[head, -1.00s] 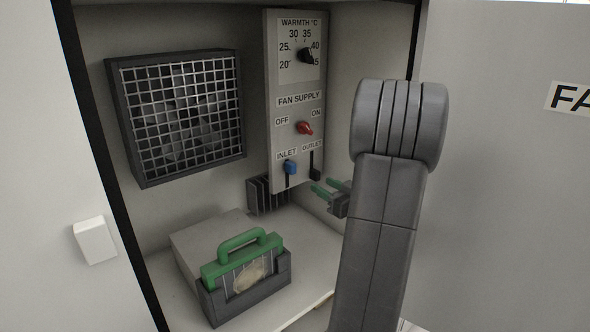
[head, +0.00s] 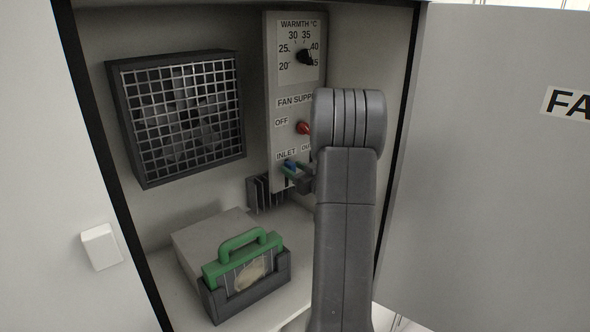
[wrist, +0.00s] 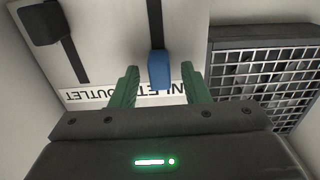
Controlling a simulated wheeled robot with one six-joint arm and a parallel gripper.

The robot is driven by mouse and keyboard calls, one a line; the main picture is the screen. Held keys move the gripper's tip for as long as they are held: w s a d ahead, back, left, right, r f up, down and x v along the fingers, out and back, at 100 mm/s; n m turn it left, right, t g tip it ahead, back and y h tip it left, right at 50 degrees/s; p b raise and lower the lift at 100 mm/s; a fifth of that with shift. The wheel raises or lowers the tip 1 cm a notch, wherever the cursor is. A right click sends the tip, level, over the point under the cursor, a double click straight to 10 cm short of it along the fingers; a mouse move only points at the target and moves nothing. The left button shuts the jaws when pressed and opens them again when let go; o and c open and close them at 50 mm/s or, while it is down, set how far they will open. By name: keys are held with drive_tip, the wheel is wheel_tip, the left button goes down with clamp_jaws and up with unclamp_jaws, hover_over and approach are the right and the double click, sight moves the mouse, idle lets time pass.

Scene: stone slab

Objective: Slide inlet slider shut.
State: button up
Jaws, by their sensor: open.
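The inlet slider is a blue knob (wrist: 160,72) at the label end of its dark vertical slot (wrist: 155,25), which is the upper end on the panel. The wrist view is upside down. My gripper (wrist: 160,67) is open, with one green finger on each side of the knob and a small gap visible on both sides. In the head view my gripper (head: 289,168) is at the knob, which is mostly covered there by the fingers. The INLET label (head: 286,155) shows just above.
The black outlet slider (wrist: 41,23) sits beside, far down its own slot. Above are the red fan switch (head: 303,128) and the black warmth dial (head: 304,57). A fan grille (head: 180,115) is on the back wall. A green-handled cartridge (head: 246,270) stands below in the cabinet.

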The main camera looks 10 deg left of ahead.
clamp_jaws()
drive_tip(key=shift+f, duration=0.1)
wheel_tip(320, 180, down, 6)
drive_tip(key=b, duration=0.6)
drive_tip(key=shift+f, duration=0.15)
unclamp_jaws()
drive_tip(key=shift+f, duration=0.1)
